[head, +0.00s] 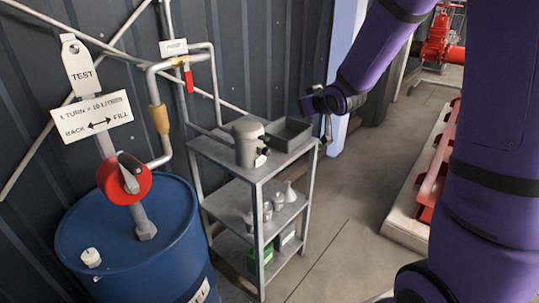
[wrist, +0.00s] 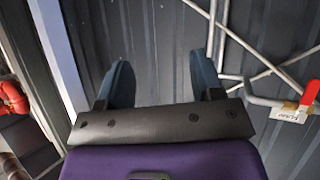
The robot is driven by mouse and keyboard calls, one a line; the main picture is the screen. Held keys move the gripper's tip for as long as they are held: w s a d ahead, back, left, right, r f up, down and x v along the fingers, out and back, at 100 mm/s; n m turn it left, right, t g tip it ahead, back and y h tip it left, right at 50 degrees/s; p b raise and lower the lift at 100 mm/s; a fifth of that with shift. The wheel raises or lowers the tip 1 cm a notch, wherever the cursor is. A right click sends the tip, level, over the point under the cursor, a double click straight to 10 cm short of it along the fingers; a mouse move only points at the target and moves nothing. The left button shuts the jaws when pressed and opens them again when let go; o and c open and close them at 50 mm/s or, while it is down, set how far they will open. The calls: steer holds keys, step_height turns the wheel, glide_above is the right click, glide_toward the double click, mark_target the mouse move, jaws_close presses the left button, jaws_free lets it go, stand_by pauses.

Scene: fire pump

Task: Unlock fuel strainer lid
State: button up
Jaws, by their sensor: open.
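The fuel strainer (head: 248,142) is a grey cylinder with a rounded lid, standing on the top shelf of a grey metal stand. A small dark knob or latch (head: 264,141) and a pale tag show on its right side. My gripper shows in the wrist view (wrist: 165,75), its two blue-grey fingers wide apart with nothing between them. In the head view, my dark wrist end is right of the stand's top, apart from the strainer; the fingers are not clear there. The strainer is not seen in the wrist view, which faces the ribbed wall.
A grey open tray (head: 288,134) sits right of the strainer. A blue drum (head: 140,250) with a red hand pump (head: 125,180) stands at left. A pipe with a red valve handle (head: 188,80) runs along the wall. Clear floor (head: 345,215) lies right of the stand.

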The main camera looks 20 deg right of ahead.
steer(key=w+f+n+t+y, duration=0.1)
steer(key=w+f+t+y, duration=0.3)
steer(key=f, duration=0.7)
steer(key=y, duration=0.4)
glide_toward(269, 153)
steer(key=shift+g, duration=0.3)
steer(key=x, duration=0.9)
steer(key=shift+w+a+r, duration=0.15)
steer(key=shift+w+r, duration=0.05)
steer(key=shift+w, duration=0.05)
steer(key=c, duration=0.9)
